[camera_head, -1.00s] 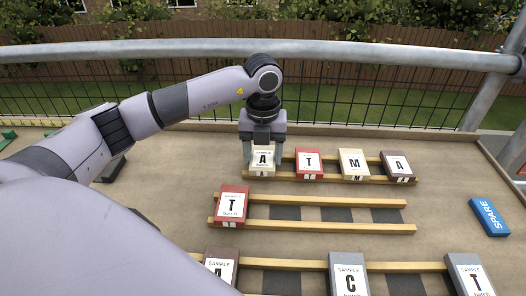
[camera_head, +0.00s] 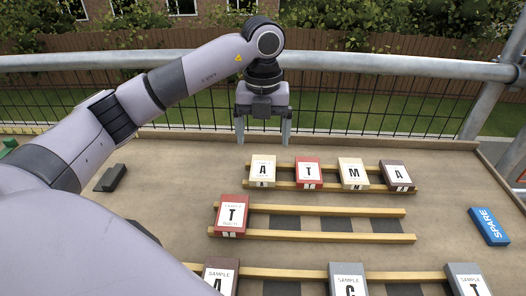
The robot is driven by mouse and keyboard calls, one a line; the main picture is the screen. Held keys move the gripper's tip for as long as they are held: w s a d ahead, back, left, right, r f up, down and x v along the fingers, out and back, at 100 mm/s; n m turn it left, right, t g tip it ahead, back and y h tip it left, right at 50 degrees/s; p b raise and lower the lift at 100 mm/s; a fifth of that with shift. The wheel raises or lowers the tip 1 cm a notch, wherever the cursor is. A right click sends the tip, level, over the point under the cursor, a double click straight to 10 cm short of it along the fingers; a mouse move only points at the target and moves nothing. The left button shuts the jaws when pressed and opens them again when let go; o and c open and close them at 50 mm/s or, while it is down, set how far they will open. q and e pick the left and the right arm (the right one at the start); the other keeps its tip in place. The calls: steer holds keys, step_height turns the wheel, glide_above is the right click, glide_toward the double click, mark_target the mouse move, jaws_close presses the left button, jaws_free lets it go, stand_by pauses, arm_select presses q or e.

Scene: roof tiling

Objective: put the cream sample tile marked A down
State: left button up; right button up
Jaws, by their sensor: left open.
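The cream sample tile marked A (camera_head: 263,170) rests at the left end of the far pair of wooden battens (camera_head: 330,187). To its right on the same battens are a red tile T (camera_head: 309,172), a cream tile M (camera_head: 353,173) and a dark tile A (camera_head: 397,175). My left gripper (camera_head: 263,138) is open and empty, raised above and behind the cream A tile, apart from it. My right gripper is not in view.
A red tile T (camera_head: 232,214) sits at the left of the middle battens (camera_head: 330,236), whose remaining length is bare. Grey tiles C (camera_head: 348,281) and T (camera_head: 470,280) and a dark A tile (camera_head: 219,277) lie in front. A blue SPARE block (camera_head: 489,226) lies right. A metal rail (camera_head: 400,58) runs behind.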

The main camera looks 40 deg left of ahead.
arm_select(q)
step_height(320, 180, up, 4)
steer(key=shift+r, duration=0.1)
stand_by(0.7)
